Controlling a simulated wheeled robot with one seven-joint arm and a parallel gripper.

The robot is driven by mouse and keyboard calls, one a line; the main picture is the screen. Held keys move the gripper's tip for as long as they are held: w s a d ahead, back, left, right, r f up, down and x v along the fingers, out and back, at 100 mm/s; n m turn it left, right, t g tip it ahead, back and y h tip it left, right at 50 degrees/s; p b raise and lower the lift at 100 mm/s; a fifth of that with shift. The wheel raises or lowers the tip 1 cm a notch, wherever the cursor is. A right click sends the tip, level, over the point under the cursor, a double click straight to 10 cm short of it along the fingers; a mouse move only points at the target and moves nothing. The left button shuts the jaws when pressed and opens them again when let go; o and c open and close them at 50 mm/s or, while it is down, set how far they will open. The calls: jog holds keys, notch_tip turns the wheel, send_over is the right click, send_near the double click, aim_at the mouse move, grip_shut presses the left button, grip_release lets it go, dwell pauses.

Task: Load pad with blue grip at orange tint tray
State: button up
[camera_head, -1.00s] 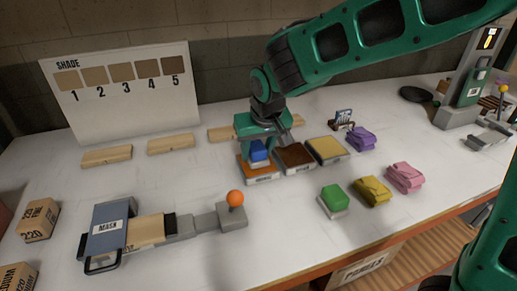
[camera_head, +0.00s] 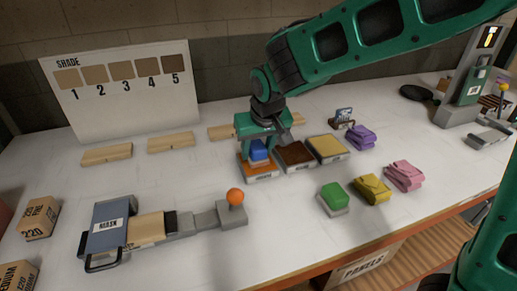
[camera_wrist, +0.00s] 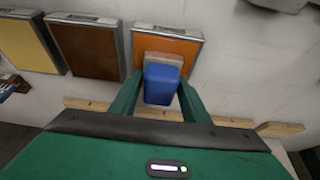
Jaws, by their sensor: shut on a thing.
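The pad with the blue grip (camera_head: 258,149) is between the fingers of my gripper (camera_head: 259,153), which is shut on its blue block. In the wrist view the blue grip (camera_wrist: 161,84) sits between my two green fingertips (camera_wrist: 161,90), with a pale pad edge (camera_wrist: 163,58) beyond it. The orange tint tray (camera_head: 262,178) is directly below the pad; its orange surface (camera_wrist: 168,46) also shows in the wrist view. The pad is at or just above the tray; I cannot tell whether it touches.
A dark brown tray (camera_head: 294,156) and a yellow tray (camera_head: 327,148) stand to the right. Wooden panels (camera_head: 171,143) lie behind. A masking jig (camera_head: 110,228) with an orange knob is at front left.

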aim_at(257, 145)
dwell(0.3)
jog(key=shift+r, duration=3.45)
